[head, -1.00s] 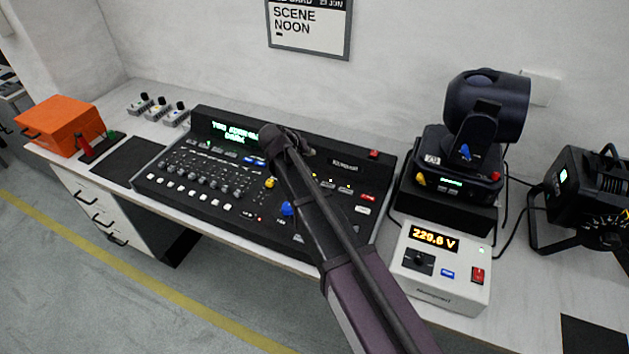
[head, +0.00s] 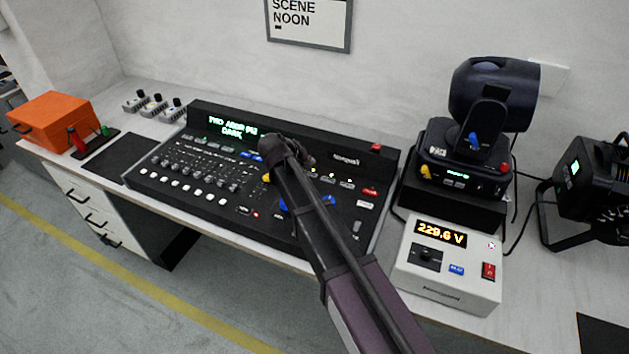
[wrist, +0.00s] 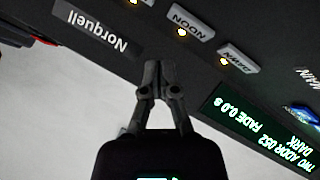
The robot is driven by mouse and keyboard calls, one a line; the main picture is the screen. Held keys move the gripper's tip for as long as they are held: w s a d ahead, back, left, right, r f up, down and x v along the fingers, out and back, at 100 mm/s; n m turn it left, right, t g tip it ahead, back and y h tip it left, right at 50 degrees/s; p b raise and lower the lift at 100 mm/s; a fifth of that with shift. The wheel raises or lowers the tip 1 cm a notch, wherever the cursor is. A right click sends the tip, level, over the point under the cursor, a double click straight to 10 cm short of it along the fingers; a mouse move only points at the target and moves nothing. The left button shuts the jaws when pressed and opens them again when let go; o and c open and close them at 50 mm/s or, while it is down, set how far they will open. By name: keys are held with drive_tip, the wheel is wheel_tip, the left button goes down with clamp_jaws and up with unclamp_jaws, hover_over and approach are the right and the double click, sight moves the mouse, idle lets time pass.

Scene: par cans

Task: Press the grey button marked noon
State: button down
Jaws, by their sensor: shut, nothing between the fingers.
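The black lighting console (head: 185,108) stands on the desk with its green display (head: 232,127) lit. In the wrist view the grey button marked noon (wrist: 190,23) is at the top, beside the grey button marked dawn (wrist: 239,58). Each has a small lit yellow lamp by it. My gripper (wrist: 158,66) is shut and empty, its fingertips below and left of the noon button in that view, apart from it in the picture. Its height over the console is unclear. In the head view my gripper (head: 290,152) covers part of the console; the button labels are too small to read there.
A white power supply (head: 447,283) reading 229.6 V and a moving-head lamp (head: 490,100) stand right of the console. A black par can (head: 590,185) is at far right. An orange case (head: 55,120) is at far left. A wall sign (head: 308,20) reads SCENE NOON.

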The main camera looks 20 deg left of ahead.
sight(315, 172)
drive_tip(key=shift+f+b, duration=0.9)
drive_tip(key=shift+f, duration=0.35)
drive_tip(key=shift+f+b, duration=0.8)
idle(1.5)
drive_tip(key=shift+r, duration=0.2)
drive_tip(key=shift+r+p, duration=0.65)
drive_tip(key=shift+p, duration=0.2)
wheel_tip(315, 172, up, 5)
drive_tip(key=p, duration=0.5)
idle(0.4)
idle(0.6)
drive_tip(key=shift+d, duration=0.1)
